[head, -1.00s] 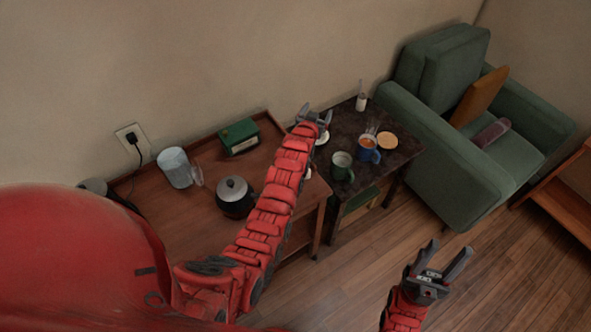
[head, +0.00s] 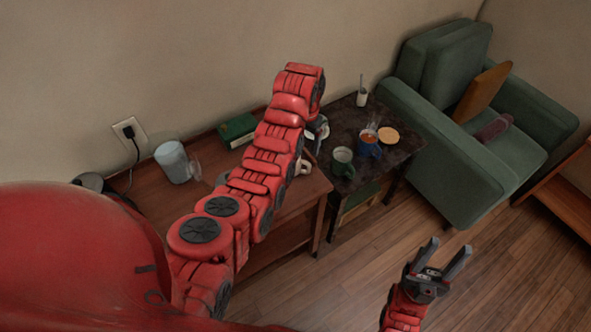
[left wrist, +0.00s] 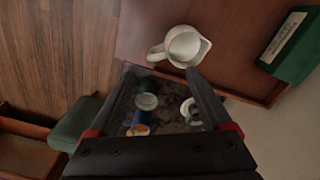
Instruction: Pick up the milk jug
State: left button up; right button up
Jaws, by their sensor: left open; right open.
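The white milk jug (left wrist: 184,46) shows in the left wrist view, on the brown wooden table (left wrist: 140,25) near its edge, with its handle to the left. In the head view the jug (head: 304,167) is partly hidden behind my left arm. My left gripper (left wrist: 163,72) is open and empty; the jug lies just beyond its fingertips, nearer the right finger in that view, with no clear contact. In the head view my left gripper (head: 318,138) is mostly hidden by its wrist. My right gripper (head: 443,260) is open and empty over the floor.
A dark side table (head: 385,150) holds a green mug (head: 343,161), a blue mug (head: 368,148) and a wooden disc (head: 388,135). A green armchair (head: 440,165) is at right.

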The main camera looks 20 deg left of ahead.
aim_at(306, 164)
pick_arm(q)
jog(key=shift+f+p, duration=0.9)
jog(key=shift+p, duration=0.15)
notch_tip(306, 164, down, 4)
jog(key=shift+r+p, duration=0.1)
jog(key=shift+p, duration=0.3)
jog(key=shift+f, duration=0.8)
jog(key=shift+d+f+p, duration=0.1)
jog(key=shift+f+p, duration=0.2)
jog(key=shift+f, duration=0.15)
jog(key=shift+s+d+f+b, duration=0.15)
jog(key=shift+f+b, duration=0.1)
jog(key=shift+f, duration=0.35)
jog(key=shift+w+d+f+b, duration=0.1)
jog(key=shift+d+f+b, duration=0.1)
jog(key=shift+f, duration=0.4)
notch_tip(306, 164, down, 2)
jog(key=shift+a+f+b, duration=0.1)
jog(key=shift+a+b, duration=0.05)
jog(key=shift+b, duration=0.8)
